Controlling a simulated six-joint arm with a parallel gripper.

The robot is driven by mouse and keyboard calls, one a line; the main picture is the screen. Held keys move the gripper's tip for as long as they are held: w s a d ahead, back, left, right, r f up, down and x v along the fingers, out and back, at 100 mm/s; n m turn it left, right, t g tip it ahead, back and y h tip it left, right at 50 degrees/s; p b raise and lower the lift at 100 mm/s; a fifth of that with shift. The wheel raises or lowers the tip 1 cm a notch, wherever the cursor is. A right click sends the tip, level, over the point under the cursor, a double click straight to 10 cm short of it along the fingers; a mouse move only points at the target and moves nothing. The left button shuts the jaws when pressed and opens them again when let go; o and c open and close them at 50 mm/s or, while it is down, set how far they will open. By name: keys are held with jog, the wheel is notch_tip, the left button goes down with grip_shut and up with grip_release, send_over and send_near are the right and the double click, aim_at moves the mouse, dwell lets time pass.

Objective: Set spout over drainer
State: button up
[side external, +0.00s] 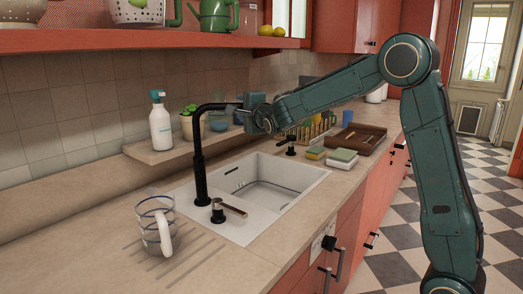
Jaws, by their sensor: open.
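The black faucet stands at the left edge of the sink, and its spout (218,106) reaches right, over the basin. My gripper (243,112) is at the spout's free end, with its jaws open. The fingers are small and partly merge with the spout tip, so I cannot tell whether they touch it or are around it. The drainer, a set of grooves (190,262) in the counter, lies at the front left of the sink. The spout is not above these grooves.
A clear striped mug (156,228) stands by the grooves, below and left of the faucet. A black-and-wood lever (229,209) sits on the sink's edge. Behind are a ledge (165,153) with a white bottle (160,124) and a plant (187,122). Sponges (343,157) and a wooden tray (358,138) lie right.

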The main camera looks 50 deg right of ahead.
jog(key=shift+c, duration=0.4)
grip_shut()
jog(key=shift+f, duration=0.1)
dwell(1.1)
jog(key=shift+o, duration=0.4)
grip_release()
jog(key=shift+s, duration=0.1)
jog(key=v, duration=1.3)
jog(key=shift+s+a, duration=0.25)
jog(key=shift+s, duration=0.05)
